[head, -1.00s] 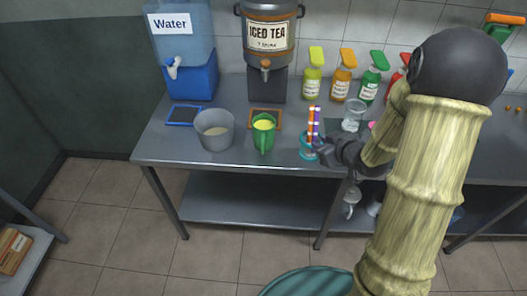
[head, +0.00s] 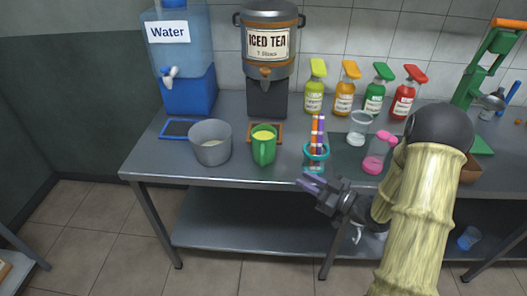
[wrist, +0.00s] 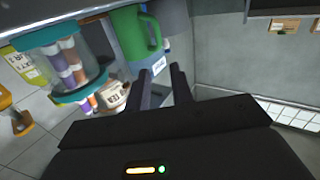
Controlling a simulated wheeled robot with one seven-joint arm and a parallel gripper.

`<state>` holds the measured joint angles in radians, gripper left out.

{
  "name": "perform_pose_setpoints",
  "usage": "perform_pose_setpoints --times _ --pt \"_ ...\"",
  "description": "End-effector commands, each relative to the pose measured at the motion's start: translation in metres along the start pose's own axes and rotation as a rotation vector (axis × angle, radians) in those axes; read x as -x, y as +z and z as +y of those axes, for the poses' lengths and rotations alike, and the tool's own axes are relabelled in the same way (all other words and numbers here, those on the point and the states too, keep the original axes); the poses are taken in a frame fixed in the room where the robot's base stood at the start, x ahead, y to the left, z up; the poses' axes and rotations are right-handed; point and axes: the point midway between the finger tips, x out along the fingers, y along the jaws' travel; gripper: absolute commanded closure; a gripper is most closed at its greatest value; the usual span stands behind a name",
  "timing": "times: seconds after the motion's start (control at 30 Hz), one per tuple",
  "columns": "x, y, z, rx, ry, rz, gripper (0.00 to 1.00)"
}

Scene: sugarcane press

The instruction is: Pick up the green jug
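The green jug (head: 264,147) stands upright on the steel table in the head view, with yellow contents showing at its top. It also shows in the wrist view (wrist: 128,38), above the fingers, with its handle to the right. My gripper (head: 311,184) is in front of the table's front edge, to the right of the jug and apart from it. In the wrist view the two fingers (wrist: 163,84) are spread with nothing between them.
A teal-rimmed cup of straws (head: 315,158) stands just right of the jug, near my gripper. A grey bucket (head: 210,143) stands to its left. The iced tea dispenser (head: 268,50) and water dispenser (head: 186,60) stand behind. A pink flask (head: 377,155) is farther right.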

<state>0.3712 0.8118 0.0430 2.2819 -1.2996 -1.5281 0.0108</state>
Motion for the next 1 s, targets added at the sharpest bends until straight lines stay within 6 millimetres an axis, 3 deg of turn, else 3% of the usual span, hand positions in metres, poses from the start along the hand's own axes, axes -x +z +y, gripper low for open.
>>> perform_pose_setpoints --times 0.6,0.77,1.0 --pt "-0.105 0.0 -0.001 0.001 -0.004 0.0 0.77" --pt "-0.117 0.0 0.0 0.0 -0.001 0.0 0.77" --pt "-0.116 0.0 0.0 0.0 -0.001 0.0 0.77"
